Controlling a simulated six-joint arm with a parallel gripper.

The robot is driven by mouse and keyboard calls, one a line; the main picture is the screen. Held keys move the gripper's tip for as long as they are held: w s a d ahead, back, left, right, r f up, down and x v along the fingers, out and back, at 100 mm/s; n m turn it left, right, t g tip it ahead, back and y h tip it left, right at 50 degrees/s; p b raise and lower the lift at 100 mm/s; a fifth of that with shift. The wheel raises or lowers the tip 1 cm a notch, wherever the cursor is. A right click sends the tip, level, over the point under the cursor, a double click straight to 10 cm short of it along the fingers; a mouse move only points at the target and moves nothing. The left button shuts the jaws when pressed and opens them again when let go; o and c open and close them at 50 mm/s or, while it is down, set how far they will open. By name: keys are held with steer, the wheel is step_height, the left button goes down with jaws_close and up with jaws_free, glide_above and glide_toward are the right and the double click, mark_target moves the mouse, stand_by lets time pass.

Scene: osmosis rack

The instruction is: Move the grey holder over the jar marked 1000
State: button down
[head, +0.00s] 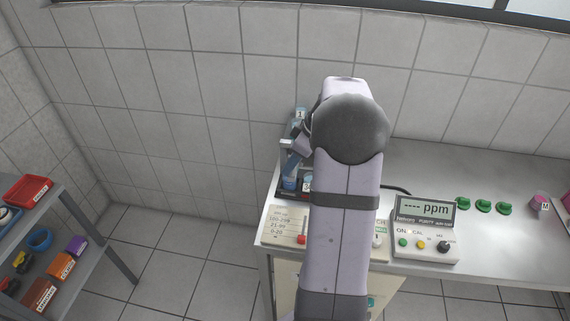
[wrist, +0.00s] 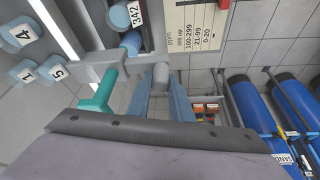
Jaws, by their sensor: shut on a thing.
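My gripper (wrist: 160,105) is in the wrist view, its two pale blue fingers closed around the round grey stub of the grey holder (wrist: 98,64). The holder is a grey bar with a teal rod (wrist: 100,95) passing at its left part. Just beyond the bar is a blue-capped jar marked 342 (wrist: 122,16). I cannot read a label 1000 on any jar in either view.
White-blue caps marked 4 (wrist: 20,33), 1 and 5 stand at the left in the wrist view. A ppm meter (head: 425,225) and green knobs (head: 483,206) are on the metal bench, right of my arm. A ppm chart card (head: 285,228) lies at the front left. Shelves (head: 60,235) stand further left.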

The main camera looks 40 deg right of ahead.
steer(key=s+d+b, duration=0.2)
steer(key=s+d, duration=0.6)
steer(key=shift+s+d, duration=0.3)
steer(key=shift+d, duration=0.05)
steer(key=c, duration=1.6)
jaws_free()
steer(key=shift+r, duration=0.1)
steer(key=b+v, duration=0.2)
steer(key=v, duration=0.5)
steer(key=shift+s+r, duration=0.1)
